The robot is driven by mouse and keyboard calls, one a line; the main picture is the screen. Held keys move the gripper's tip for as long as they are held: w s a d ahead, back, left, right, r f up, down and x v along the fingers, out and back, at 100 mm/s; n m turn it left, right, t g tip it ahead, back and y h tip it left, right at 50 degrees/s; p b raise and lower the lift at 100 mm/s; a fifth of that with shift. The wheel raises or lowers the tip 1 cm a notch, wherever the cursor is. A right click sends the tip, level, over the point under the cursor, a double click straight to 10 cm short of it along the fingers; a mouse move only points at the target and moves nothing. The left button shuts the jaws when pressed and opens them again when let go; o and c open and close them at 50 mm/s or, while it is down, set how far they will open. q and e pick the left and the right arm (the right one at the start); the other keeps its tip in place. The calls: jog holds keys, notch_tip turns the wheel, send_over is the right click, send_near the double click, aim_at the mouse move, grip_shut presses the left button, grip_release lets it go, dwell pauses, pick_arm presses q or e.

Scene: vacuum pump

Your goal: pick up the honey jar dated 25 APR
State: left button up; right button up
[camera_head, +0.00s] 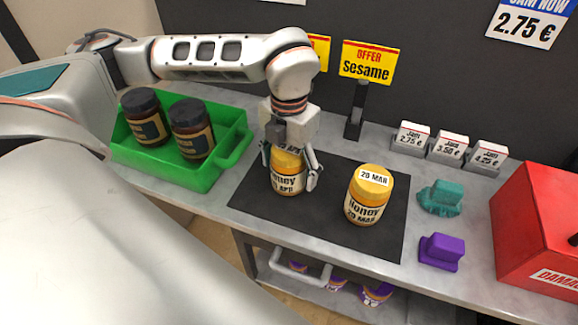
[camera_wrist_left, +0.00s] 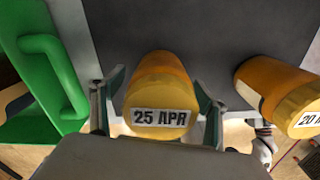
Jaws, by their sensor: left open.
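The honey jar dated 25 APR (camera_head: 287,182) stands upright on the black mat (camera_head: 325,190). In the left wrist view its yellow lid with the 25 APR label (camera_wrist_left: 160,110) sits between the two fingers. My left gripper (camera_head: 292,176) is open, with one finger on each side of this jar, and hides part of its lid in the head view. I cannot tell whether the fingers touch the jar. A second honey jar, dated 20 MAR (camera_head: 368,200), stands to the right on the same mat and shows partly in the left wrist view (camera_wrist_left: 280,92).
A green crate (camera_head: 232,160) with two dark jars (camera_head: 190,135) stands at the left. Teal (camera_head: 440,198) and purple (camera_head: 440,252) blocks and a red box (camera_head: 535,225) are at the right. A Sesame sign (camera_head: 367,62) and several price blocks (camera_head: 450,145) stand behind.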

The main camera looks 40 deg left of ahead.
pick_arm(q)
jog(key=c, duration=1.6)
jog(key=shift+r, duration=0.15)
